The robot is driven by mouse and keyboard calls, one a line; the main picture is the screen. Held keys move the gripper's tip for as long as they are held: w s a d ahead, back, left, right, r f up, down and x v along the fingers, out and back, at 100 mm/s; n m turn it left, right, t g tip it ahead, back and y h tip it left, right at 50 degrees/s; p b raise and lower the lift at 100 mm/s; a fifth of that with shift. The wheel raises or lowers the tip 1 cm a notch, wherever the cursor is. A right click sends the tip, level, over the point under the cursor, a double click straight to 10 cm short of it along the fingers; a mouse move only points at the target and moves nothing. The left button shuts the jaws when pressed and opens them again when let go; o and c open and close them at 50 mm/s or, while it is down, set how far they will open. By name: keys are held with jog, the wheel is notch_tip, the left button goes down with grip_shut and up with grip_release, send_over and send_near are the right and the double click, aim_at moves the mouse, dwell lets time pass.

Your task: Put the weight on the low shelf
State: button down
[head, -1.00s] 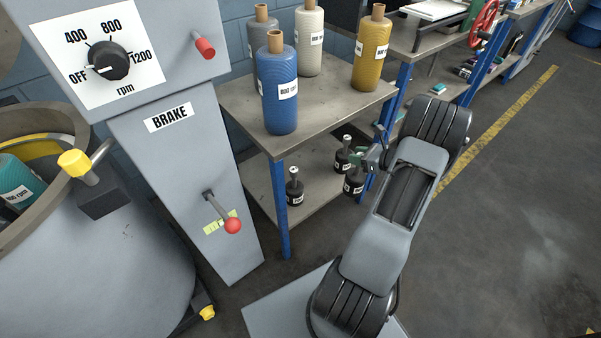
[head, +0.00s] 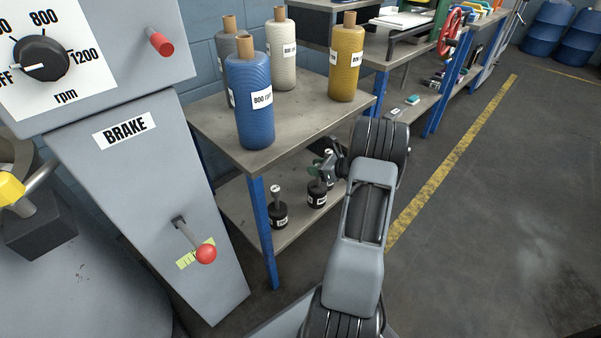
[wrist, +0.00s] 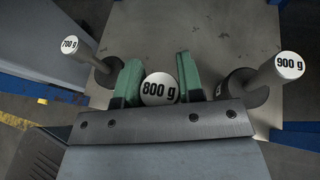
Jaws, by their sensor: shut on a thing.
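My gripper (wrist: 158,82) is shut on the 800 g weight (wrist: 160,92), with a green finger on each side of its round white top. In the head view my gripper (head: 323,172) is over the low shelf (head: 298,222), under the tabletop. A black weight (head: 317,194) shows right below it. Another black weight (head: 278,214) stands upright on the shelf nearer the front leg. In the wrist view the 700 g weight (wrist: 72,46) is on the left and the 900 g weight (wrist: 286,68) on the right. I cannot tell whether the held weight's base touches the shelf.
Several yarn cones, one blue (head: 252,105), stand on the tabletop (head: 300,120) above. A blue leg (head: 262,235) edges the shelf at the front. A grey machine panel with a brake lever (head: 205,253) stands to the left. The floor at right is clear.

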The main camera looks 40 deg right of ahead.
jog(key=b+x, duration=0.3)
jog(key=x, duration=0.4)
jog(key=shift+f, duration=0.3)
jog(key=shift+s+f+b, duration=0.15)
jog(key=shift+f+b, duration=0.05)
jog(key=shift+b, duration=0.1)
jog(key=c, duration=0.8)
grip_release()
jog(key=shift+o, duration=0.2)
